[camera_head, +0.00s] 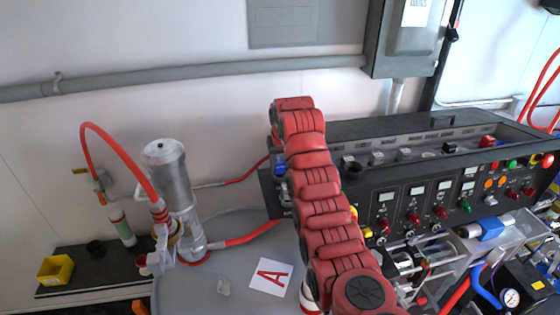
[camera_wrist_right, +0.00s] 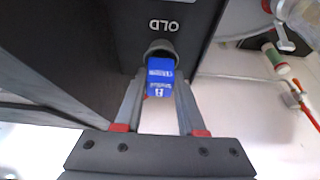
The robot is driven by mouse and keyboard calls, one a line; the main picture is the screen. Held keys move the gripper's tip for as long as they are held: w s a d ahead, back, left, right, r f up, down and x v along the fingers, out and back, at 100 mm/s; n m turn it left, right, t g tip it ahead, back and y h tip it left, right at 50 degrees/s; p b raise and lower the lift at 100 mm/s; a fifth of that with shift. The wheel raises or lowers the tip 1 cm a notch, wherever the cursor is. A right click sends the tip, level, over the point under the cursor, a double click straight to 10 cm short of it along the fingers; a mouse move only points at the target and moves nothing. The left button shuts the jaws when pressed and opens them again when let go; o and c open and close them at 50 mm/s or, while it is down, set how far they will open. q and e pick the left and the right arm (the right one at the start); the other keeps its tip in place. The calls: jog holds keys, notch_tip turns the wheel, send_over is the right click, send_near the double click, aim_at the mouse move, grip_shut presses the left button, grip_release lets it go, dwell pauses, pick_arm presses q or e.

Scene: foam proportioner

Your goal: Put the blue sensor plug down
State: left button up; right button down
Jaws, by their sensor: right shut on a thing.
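The blue sensor plug (camera_wrist_right: 160,77) is a small blue block with white print. In the wrist view it sits between the two fingers of my right gripper (camera_wrist_right: 159,98), which is shut on it. Its far end meets a round grey ring or holder (camera_wrist_right: 160,50) on a dark surface marked OLD; I cannot tell how deep it sits in it. In the head view, the plug (camera_head: 279,160) shows as a small blue patch at the left end of the black console. My right gripper (camera_head: 283,184) is there, partly hidden behind my red arm. My left gripper is not in view.
The black control console (camera_head: 430,190) fills the right side. A yellow bin (camera_head: 55,269) stands far left.

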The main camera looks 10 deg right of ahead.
jog(key=c, duration=0.5)
grip_release()
jog(key=shift+s+r+b, duration=0.1)
jog(key=shift+r+b, duration=0.2)
jog(key=shift+b, duration=0.05)
jog(key=b+v, duration=0.1)
jog(key=v, duration=1)
jog(key=shift+r+b, duration=0.2)
jog(key=shift+b, duration=0.1)
jog(key=shift+s+f, duration=0.1)
jog(key=shift+s, duration=0.05)
